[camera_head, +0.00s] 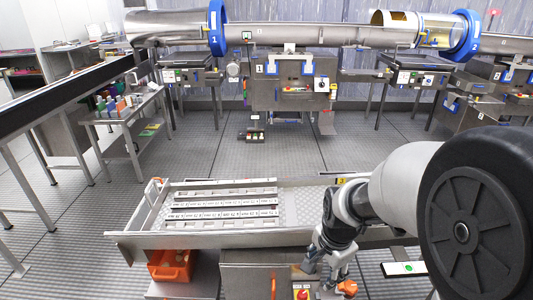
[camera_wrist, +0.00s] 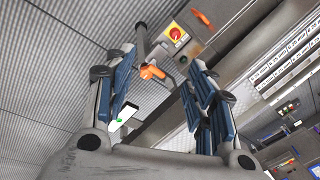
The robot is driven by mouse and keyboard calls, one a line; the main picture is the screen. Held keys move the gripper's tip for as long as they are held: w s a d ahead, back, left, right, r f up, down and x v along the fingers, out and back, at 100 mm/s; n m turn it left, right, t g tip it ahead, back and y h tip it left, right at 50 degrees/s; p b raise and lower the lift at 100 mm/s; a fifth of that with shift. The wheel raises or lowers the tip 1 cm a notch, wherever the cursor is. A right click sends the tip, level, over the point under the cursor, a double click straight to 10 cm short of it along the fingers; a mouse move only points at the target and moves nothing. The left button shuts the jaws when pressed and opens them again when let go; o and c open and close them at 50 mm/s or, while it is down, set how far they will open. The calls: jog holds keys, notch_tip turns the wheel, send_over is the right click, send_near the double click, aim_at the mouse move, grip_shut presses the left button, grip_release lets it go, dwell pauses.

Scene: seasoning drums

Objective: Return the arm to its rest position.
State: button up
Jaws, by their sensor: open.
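My arm reaches in from the right in the head view and bends down at the front of the steel table. My gripper (camera_head: 330,268) hangs by the table's front edge, partly hidden by its own links. In the wrist view my gripper (camera_wrist: 161,62) has its two blue-padded fingers spread wide apart, with nothing held between them. An orange knob (camera_head: 347,288) is just below my gripper. It also shows in the wrist view (camera_wrist: 152,72) in the gap between the fingers; I cannot tell how far beyond them it is.
The steel table (camera_head: 140,240) with labelled strips (camera_head: 222,213) stands in front of me. An orange bin (camera_head: 170,266) is at lower left.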

jog(key=s+r+n+t, duration=0.1)
jog(key=s+r+n, duration=0.5)
jog(key=s, duration=0.3)
jog(key=s+r+n+t, duration=0.1)
jog(key=s+r+n, duration=0.5)
jog(key=s+r, duration=0.2)
jog(key=s, duration=0.2)
jog(key=shift+s, duration=0.3)
